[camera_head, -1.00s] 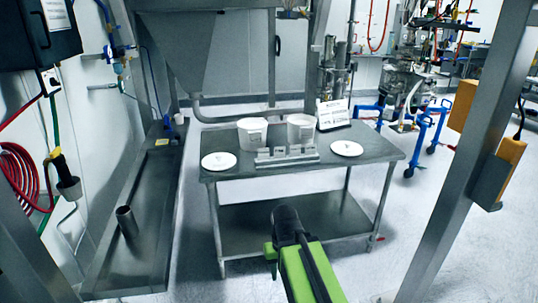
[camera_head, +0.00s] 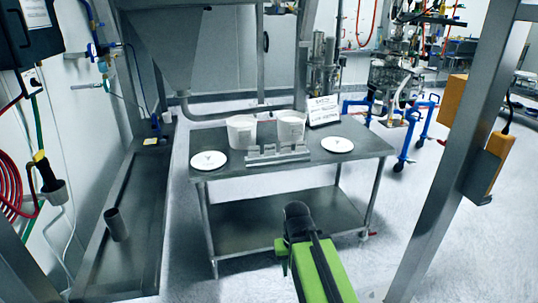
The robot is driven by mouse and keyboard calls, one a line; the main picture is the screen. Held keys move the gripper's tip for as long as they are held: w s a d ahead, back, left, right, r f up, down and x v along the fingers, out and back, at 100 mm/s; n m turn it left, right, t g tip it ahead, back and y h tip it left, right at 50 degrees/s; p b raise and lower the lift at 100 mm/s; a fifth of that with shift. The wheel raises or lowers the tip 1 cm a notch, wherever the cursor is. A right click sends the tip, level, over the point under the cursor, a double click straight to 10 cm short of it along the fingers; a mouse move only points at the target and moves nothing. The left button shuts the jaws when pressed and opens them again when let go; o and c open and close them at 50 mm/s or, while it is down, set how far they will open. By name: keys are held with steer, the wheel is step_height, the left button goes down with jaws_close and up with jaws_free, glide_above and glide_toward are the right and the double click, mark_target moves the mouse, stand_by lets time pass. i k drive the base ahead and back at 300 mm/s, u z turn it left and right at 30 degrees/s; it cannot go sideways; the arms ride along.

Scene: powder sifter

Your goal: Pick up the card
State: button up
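A white card (camera_head: 323,110) with dark print stands propped up at the back right of the steel table (camera_head: 220,191), behind the right white bucket. My green and black arm reaches up from the bottom of the picture. Its dark end, my gripper (camera_head: 297,210), is in front of the table's near edge, well short of the card and apart from it. The fingers do not show clearly, so I cannot see whether they are open or shut.
Two white buckets (camera_head: 242,132) (camera_head: 291,127), two round white lids (camera_head: 208,160) (camera_head: 337,145) and a metal rack (camera_head: 278,155) stand on the table. A steel post (camera_head: 450,150) rises at right. A long metal trough (camera_head: 125,225) lies at left. Open floor lies between table and post.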

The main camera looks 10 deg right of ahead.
mark_target(253, 152)
steer(key=z, duration=0.45)
steer(key=i, duration=1.95)
steer(key=z, duration=0.05)
steer(key=k, duration=0.1)
steer(key=u, duration=2.75)
steer(key=i, duration=0.4)
steer(key=u, duration=0.35)
steer(key=k, duration=0.5)
steer(key=z, duration=0.2)
steer(key=i, duration=0.55)
steer(key=u, duration=0.05)
